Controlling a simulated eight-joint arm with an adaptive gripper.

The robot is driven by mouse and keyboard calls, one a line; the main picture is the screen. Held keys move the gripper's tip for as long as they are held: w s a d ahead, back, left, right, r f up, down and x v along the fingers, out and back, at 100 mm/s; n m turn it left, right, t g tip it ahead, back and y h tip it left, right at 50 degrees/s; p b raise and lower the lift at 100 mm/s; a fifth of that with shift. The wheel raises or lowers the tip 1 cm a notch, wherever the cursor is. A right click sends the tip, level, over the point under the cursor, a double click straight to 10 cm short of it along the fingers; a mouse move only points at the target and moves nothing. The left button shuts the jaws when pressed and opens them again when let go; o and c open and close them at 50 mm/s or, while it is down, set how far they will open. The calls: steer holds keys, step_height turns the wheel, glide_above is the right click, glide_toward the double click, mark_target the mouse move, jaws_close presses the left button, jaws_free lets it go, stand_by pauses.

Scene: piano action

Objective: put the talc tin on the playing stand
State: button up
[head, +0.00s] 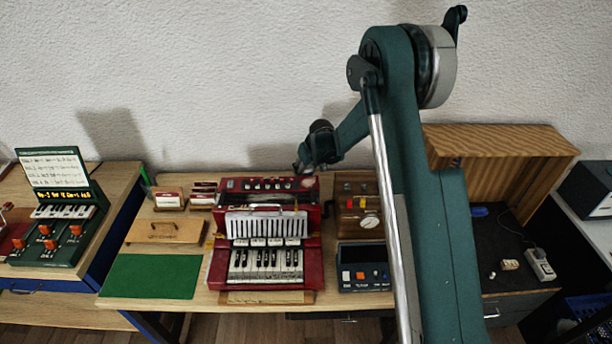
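I cannot pick out a talc tin for certain. A small pale object (510,264) lies on the dark surface at the right, too small to name. The likely playing stand is the green unit (62,247) at the far left, with small piano keys, orange pieces and an upright sheet panel; I cannot be sure of its name. My gripper (301,168) is at the upper right back edge of the red keyboard instrument (266,240), seemingly above it. Its fingers are small and dark, and I cannot tell whether they are open or hold anything.
On the wooden bench lie a green mat (152,276), a wooden board with a handle (166,231), red-and-white boxes (169,199) and a dark display unit (363,267). A wooden gauge box (357,205) stands right of the instrument. A white power strip (540,265) lies right.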

steer(key=shift+f, duration=1.05)
steer(key=shift+f, duration=0.2)
steer(key=o, duration=1)
steer(key=shift+c, duration=0.2)
steer(key=shift+r, duration=0.25)
steer(key=v, duration=1.2)
steer(key=shift+p, duration=0.4)
